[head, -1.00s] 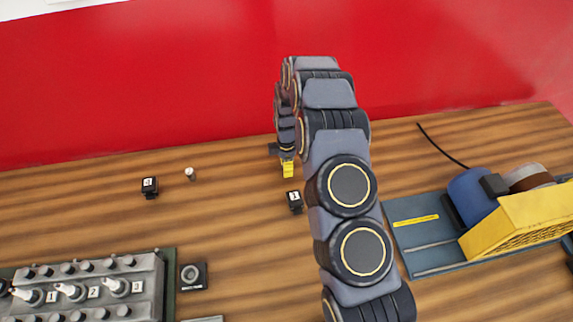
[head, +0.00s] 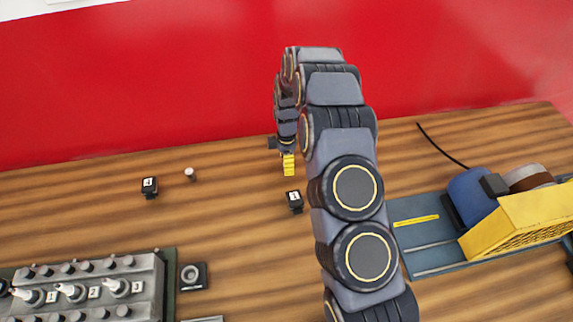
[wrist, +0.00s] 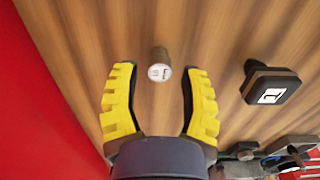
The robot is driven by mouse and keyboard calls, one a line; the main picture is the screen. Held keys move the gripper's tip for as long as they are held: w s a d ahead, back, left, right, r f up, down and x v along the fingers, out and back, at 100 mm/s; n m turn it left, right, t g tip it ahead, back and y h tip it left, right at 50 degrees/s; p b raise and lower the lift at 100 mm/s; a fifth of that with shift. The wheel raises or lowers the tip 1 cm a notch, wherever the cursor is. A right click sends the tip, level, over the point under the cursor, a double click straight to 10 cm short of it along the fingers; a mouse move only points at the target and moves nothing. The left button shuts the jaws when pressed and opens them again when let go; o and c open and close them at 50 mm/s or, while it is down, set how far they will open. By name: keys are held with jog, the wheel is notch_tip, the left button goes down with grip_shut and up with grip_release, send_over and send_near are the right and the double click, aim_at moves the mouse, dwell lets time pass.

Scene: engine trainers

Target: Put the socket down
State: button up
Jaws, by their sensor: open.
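The socket (wrist: 160,66) is a small cylinder with a white marked end that faces the wrist camera. It appears to stand upright on the wooden bench, between and slightly beyond my fingertips in the wrist view. My gripper (wrist: 160,72) has yellow ribbed fingers, spread open, with a visible gap on both sides of the socket. In the head view, my gripper (head: 288,164) points down near the red wall. I cannot make out this socket there; the gripper appears to hide it.
A black labelled block (head: 294,201) stands close on the near side of my gripper; it also shows in the wrist view (wrist: 270,82). Another black block (head: 149,187) and a small cylinder (head: 190,174) are left. Engine head (head: 90,290) front left, yellow-and-blue machine (head: 515,218) right.

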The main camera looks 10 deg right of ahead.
notch_tip(320, 180, up, 9)
jog(key=shift+f, duration=0.1)
jog(key=s+r+m, duration=0.8)
jog(key=s+r, duration=0.7)
jog(key=s+r+m+g, duration=0.1)
jog(key=s+m, duration=0.4)
jog(key=s, duration=0.5)
jog(key=s+d+r+m, duration=0.1)
jog(key=s+m, duration=0.4)
jog(key=s, duration=0.5)
jog(key=shift+s+r+g, duration=0.25)
jog(key=shift+r+g, duration=0.15)
jog(key=shift+r, duration=0.45)
